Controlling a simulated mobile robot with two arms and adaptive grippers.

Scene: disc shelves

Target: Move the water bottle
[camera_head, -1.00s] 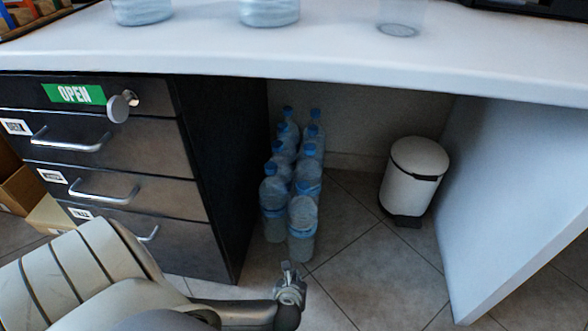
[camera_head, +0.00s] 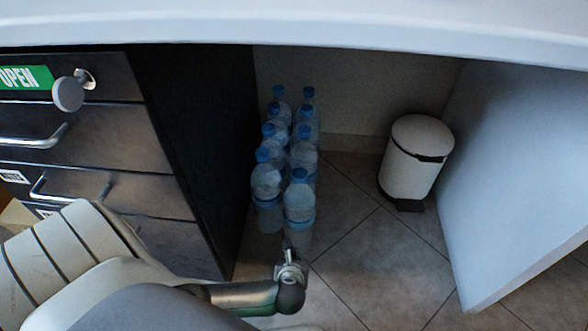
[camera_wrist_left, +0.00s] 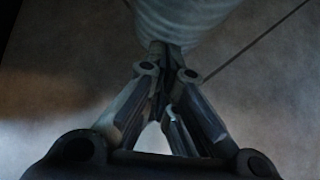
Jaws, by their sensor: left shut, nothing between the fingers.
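Several water bottles with blue caps stand upright in two rows on the floor under the desk, beside the dark drawer unit. The nearest water bottle (camera_head: 299,203) is at the front of the right row. My left gripper (camera_head: 288,246) is just in front of its lower part. In the left wrist view the gripper (camera_wrist_left: 166,52) is shut and empty, with its fingertips right at the base of a bottle (camera_wrist_left: 180,20). I cannot tell if they touch. The bottle's upper part is outside the wrist view. My right gripper is not in view.
The dark drawer unit (camera_head: 190,150) closes off the left side. A white pedal bin (camera_head: 414,160) stands to the right, near the desk's white side panel (camera_head: 520,170). The white desktop (camera_head: 330,28) hangs over the bottles. Tiled floor between bottles and bin is clear.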

